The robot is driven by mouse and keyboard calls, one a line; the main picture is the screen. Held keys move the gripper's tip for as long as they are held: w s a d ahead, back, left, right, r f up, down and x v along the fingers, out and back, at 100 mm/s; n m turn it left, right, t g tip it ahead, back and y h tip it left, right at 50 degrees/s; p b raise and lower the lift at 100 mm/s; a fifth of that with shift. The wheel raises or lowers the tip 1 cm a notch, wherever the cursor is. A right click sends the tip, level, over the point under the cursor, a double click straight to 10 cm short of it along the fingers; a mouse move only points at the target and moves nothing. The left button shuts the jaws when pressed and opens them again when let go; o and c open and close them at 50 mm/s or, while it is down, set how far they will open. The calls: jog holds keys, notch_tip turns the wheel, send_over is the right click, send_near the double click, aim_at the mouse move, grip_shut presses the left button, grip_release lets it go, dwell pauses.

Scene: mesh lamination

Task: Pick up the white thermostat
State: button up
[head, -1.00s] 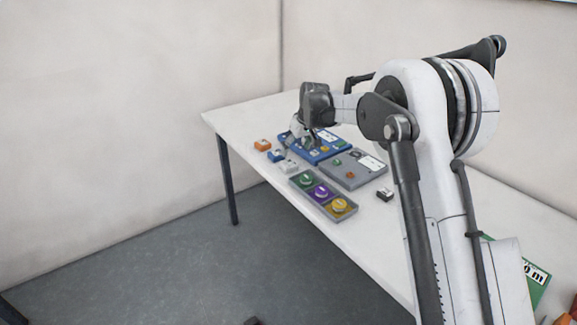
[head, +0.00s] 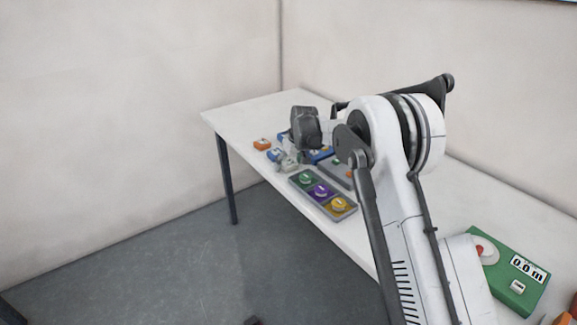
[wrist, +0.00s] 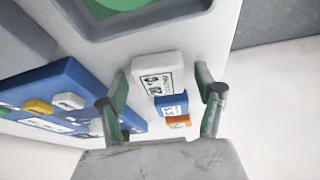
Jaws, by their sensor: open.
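The white thermostat (wrist: 150,66) is a small white block with dark printed markings on its face. It lies on the table between the two fingers of my gripper (wrist: 161,80) in the wrist view. The fingers are open, one on each side, with visible gaps to it. In the head view my gripper (head: 281,159) is low over the table's front edge at the white thermostat (head: 289,167), which is partly hidden.
A blue block (wrist: 170,102) and an orange block (wrist: 179,121) lie in line beside the thermostat. A blue board (wrist: 62,80) with parts is at left. A grey tray (head: 325,204) holds green, purple and yellow discs. A green device (head: 512,290) sits at right.

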jog(key=c, duration=1.3)
jog(key=shift+r, duration=0.1)
